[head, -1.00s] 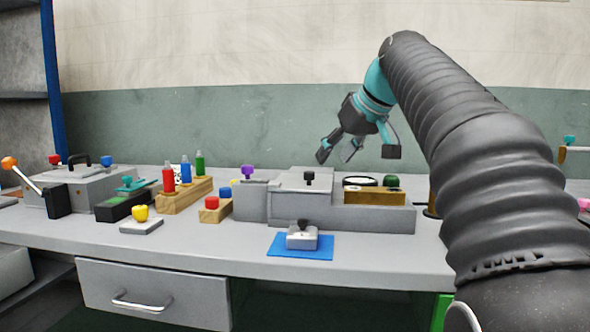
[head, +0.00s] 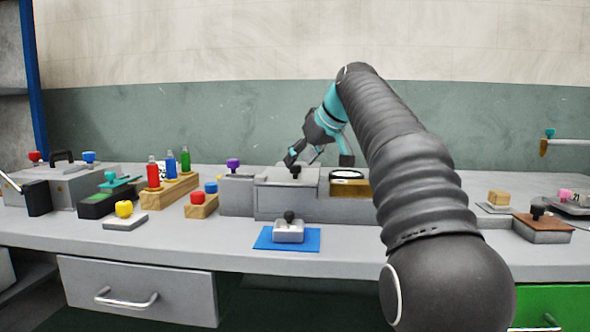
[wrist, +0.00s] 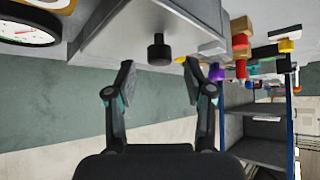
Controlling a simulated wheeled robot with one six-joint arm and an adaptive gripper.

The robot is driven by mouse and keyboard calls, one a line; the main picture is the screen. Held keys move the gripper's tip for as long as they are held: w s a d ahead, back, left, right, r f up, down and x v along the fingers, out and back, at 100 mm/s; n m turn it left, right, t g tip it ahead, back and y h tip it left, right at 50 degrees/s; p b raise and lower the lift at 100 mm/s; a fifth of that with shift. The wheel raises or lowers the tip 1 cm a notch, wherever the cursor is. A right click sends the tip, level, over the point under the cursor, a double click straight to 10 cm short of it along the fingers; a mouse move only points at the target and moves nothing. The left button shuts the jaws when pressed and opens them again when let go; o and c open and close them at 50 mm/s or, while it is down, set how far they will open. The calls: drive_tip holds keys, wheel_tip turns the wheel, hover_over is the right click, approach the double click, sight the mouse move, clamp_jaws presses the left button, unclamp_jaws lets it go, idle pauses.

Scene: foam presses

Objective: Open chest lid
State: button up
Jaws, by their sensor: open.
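The grey chest (head: 285,205) stands at the middle of the bench with its flat lid (head: 268,177) down. A black knob (head: 295,171) sticks up from the lid, and the knob also shows in the wrist view (wrist: 159,50). My gripper (head: 319,160) is open and empty, just above and behind the lid. In the wrist view my gripper (wrist: 164,78) has its two fingers spread, with the knob between and beyond their tips. I see no contact with the knob.
A gauge on a wooden block (head: 350,188) stands right of the lid. A purple knob (head: 233,165) rises on the left. A small grey press with a black ball knob (head: 289,231) sits on a blue mat (head: 260,241) in front. Bottles in a wooden rack (head: 171,191) stand farther left.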

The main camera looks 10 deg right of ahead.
sight(295, 165)
drive_tip(key=shift+x, duration=1.7)
clamp_jaws()
